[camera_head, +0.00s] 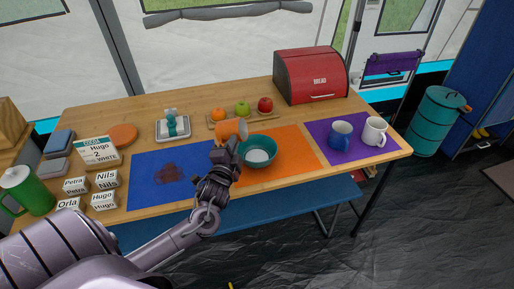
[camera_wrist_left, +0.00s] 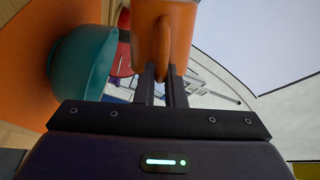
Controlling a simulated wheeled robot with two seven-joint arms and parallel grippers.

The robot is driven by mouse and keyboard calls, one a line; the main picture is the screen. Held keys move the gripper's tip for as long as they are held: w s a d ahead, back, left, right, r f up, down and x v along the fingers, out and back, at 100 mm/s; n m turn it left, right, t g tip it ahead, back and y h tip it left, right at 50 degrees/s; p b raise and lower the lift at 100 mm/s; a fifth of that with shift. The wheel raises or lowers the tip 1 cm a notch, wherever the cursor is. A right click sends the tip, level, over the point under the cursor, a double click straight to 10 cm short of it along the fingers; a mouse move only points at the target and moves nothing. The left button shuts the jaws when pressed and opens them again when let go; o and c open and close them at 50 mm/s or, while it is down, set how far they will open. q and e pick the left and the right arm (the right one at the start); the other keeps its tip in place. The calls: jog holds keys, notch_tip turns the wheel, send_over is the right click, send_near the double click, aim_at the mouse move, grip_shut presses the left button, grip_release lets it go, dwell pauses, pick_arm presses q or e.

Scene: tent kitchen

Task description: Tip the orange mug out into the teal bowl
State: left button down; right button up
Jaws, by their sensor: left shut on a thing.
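The orange mug (camera_head: 227,130) is in my left gripper (camera_head: 230,148), raised beside the back left rim of the teal bowl (camera_head: 259,165). In the left wrist view, the gripper fingers (camera_wrist_left: 160,86) are shut on the handle of the mug (camera_wrist_left: 151,25). The mug looks tilted towards the bowl in the head view, but its inside is hard to make out. The bowl (camera_wrist_left: 85,62) is apart from the mug in the wrist view. It stands upright on the orange mat, and a pale round patch shows in its bottom. My right gripper is not in view.
A blue mat (camera_head: 150,194) with a dark brown stain lies left of the orange mat (camera_head: 298,146). A blue mug (camera_head: 341,134) and a white mug (camera_head: 375,131) stand on the purple mat (camera_head: 325,122). Fruit on a board (camera_head: 255,118) and a red bread box (camera_head: 311,76) are behind.

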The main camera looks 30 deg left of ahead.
aim_at(220, 141)
pick_arm(q)
jog(key=shift+s+a+n, duration=0.1)
jog(key=shift+a+n, duration=0.1)
jog(key=shift+n, duration=0.5)
jog(key=r+n+p, duration=0.1)
jog(key=n+p, duration=0.1)
jog(key=r+n+p, duration=0.1)
jog(key=p, duration=0.1)
jog(key=shift+s+a+r+n, duration=0.1)
jog(key=shift+a+r+n, duration=0.1)
jog(key=shift+a+n, duration=0.15)
jog(key=a+f+n, duration=0.1)
jog(key=s+a+f+n, duration=0.1)
jog(key=n, duration=0.1)
jog(key=a+f+n, duration=0.1)
jog(key=n, duration=0.1)
jog(key=shift+s+a+f+n+b, duration=0.25)
jog(key=shift+s+a+f+b, duration=0.05)
jog(key=shift+f+b, duration=0.05)
jog(key=shift+s+a+r+n+p, duration=0.15)
jog(key=shift+a+r+n+p, duration=0.1)
jog(key=shift+a+n+p, duration=0.2)
jog(key=shift+s+a+r+n+p, duration=0.2)
jog(key=shift+a+n+p, duration=0.25)
jog(key=shift+n, duration=0.3)
jog(key=shift+s+a+r+n+p, duration=0.2)
jog(key=shift+a+n+p, duration=0.2)
jog(key=shift+n, duration=0.3)
